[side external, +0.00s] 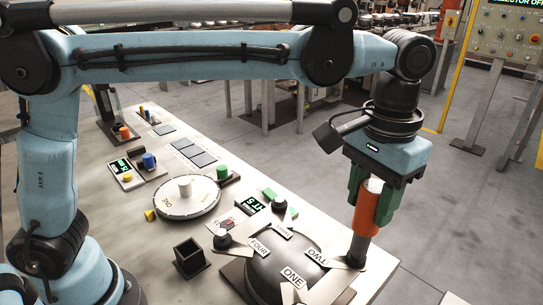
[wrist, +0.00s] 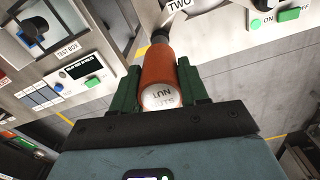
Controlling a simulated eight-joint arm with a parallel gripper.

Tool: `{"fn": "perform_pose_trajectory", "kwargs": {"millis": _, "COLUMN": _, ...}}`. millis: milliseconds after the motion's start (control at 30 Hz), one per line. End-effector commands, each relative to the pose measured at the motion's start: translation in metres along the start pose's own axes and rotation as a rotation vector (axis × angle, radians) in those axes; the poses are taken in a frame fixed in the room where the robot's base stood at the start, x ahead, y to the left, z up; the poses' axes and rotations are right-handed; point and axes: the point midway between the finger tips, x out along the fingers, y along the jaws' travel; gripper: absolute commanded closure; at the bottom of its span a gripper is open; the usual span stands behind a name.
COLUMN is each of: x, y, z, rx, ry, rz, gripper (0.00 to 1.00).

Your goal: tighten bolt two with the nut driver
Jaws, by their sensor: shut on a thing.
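My gripper (side external: 371,208) has its green fingers shut on the orange nut driver (side external: 367,200), which stands nearly upright. The driver's dark socket (side external: 358,246) points down at the foot beside the TWO label (side external: 317,256) of the black domed compressor (side external: 262,272). Bolt two itself is hidden at the socket; I cannot tell whether the socket is seated on it. In the wrist view, the driver (wrist: 158,72) lies between the fingers, with lettering on its pale end cap. Its socket (wrist: 160,37) reaches the metal close to the TWO label (wrist: 179,4).
A black square holder (side external: 190,258) and a pale round dial (side external: 184,198) stand left of the compressor on the pale bench (side external: 150,235). A small digital display (side external: 250,204) and green button (side external: 268,194) lie behind it. Open floor lies right of the bench.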

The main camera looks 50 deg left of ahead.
Motion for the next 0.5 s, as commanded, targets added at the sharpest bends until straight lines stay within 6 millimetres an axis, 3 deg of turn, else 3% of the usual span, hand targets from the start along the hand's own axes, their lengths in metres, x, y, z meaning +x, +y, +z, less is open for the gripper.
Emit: {"fn": "perform_pose_trajectory", "kwargs": {"millis": 500, "x": -0.029, "y": 0.0, "z": 0.0, "rx": 0.0, "ry": 0.0, "rz": 0.0, "gripper": 1.0}}
